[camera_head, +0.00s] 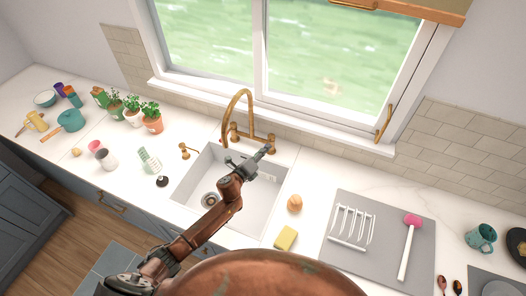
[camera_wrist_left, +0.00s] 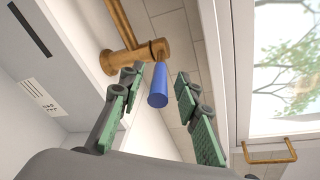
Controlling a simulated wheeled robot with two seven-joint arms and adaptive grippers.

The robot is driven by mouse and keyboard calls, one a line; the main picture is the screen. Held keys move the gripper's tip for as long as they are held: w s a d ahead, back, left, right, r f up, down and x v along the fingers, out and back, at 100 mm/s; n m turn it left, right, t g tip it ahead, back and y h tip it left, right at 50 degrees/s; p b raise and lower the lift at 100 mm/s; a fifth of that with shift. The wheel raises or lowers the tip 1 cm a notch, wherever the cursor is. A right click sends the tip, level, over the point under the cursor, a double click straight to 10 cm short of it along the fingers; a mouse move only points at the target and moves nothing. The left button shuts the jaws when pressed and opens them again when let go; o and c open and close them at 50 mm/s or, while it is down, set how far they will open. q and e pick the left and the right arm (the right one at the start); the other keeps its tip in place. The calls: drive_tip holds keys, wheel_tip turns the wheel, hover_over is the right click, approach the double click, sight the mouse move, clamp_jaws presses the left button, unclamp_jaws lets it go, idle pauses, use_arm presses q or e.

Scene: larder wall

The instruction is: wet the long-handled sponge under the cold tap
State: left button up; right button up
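A long-handled sponge with a pink head (camera_head: 412,220) and white handle lies on the grey mat, right of the sink. The brass tap (camera_head: 238,110) stands behind the white sink (camera_head: 274,192). In the left wrist view, its blue lever (camera_wrist_left: 158,85) hangs from the brass valve (camera_wrist_left: 135,58). My left gripper (camera_head: 258,158) is over the sink, near the tap's base. In the left wrist view the fingers of the left gripper (camera_wrist_left: 159,78) are apart, with the lever showing between them; I see no contact. No water stream shows. My right gripper is out of view.
A wooden ball (camera_head: 294,203) and a yellow sponge (camera_head: 286,238) sit between sink and mat. A white rack (camera_head: 352,226) is on the mat. A green ribbed item (camera_head: 148,160) and potted herbs (camera_head: 151,118) stand left. The window ledge runs behind the tap.

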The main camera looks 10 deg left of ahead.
use_arm(q)
drive_tip(key=shift+w+f, duration=0.1)
drive_tip(key=shift+w, duration=0.1)
drive_tip(key=shift+c, duration=0.6)
drive_tip(key=shift+s, duration=0.1)
clamp_jaws()
